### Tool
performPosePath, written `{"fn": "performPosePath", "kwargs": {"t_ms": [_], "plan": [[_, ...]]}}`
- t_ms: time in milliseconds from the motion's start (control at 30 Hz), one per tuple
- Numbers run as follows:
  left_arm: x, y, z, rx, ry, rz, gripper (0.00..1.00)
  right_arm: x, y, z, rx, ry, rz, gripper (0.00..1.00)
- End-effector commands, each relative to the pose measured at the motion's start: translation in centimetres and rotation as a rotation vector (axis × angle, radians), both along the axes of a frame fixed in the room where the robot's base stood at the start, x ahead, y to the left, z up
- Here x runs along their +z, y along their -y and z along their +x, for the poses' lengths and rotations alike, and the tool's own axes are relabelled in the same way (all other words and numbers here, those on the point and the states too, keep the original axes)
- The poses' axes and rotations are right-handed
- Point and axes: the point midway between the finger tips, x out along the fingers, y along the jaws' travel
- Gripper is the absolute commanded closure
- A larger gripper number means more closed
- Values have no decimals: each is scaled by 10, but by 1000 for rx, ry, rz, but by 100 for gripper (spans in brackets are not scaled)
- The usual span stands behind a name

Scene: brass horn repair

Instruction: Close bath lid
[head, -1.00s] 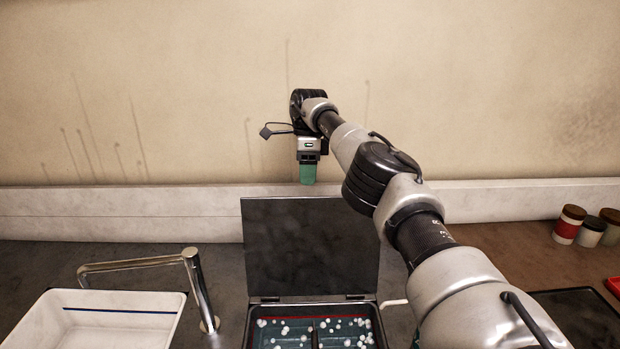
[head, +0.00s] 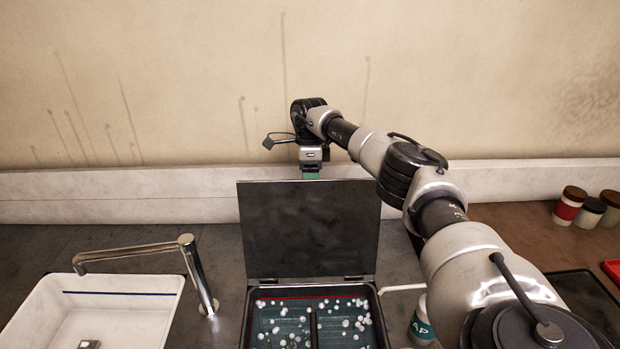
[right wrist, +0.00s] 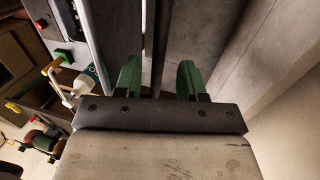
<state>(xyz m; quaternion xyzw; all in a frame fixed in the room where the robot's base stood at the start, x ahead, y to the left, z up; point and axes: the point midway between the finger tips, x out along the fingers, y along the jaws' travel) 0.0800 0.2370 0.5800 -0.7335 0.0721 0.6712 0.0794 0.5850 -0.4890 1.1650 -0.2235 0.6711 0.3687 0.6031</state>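The bath (head: 312,291) is a dark basin of teal liquid with white bubbles, at the bottom middle of the head view. Its dark lid (head: 310,230) stands open, nearly upright on the rear hinges. My right arm reaches over from the right. Its gripper (head: 311,174) is behind the lid's top edge, its lower finger parts hidden by the lid. The right wrist view shows its two green fingers (right wrist: 158,76) apart; nothing is clearly held. Whether they touch the lid cannot be told. My left gripper is not in view.
A white sink (head: 50,318) and a metal faucet (head: 198,275) stand left of the bath. A labelled bottle (head: 422,326) is close on its right, beside my arm. Several jars (head: 570,206) stand at the right. The low backsplash (head: 120,197) and wall lie behind the lid.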

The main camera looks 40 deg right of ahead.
Motion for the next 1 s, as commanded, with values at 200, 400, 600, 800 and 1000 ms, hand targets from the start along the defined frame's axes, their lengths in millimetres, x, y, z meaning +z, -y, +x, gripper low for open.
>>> {"fn": "performPosePath", "kwargs": {"t_ms": [200, 400, 600, 800, 1000], "plan": [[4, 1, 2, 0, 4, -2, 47, -10, -2, -2, 0, 1, 1, 60], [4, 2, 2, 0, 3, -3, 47, -11, -2, -2, 0, 1, 1, 60], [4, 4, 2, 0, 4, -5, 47, -10, -2, -2, 0, 1, 1, 89], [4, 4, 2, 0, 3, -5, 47, -10, -2, -2, 0, 1, 1, 100], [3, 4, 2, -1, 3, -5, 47, -9, -1, -1, 0, 5, -3, 100]]}}
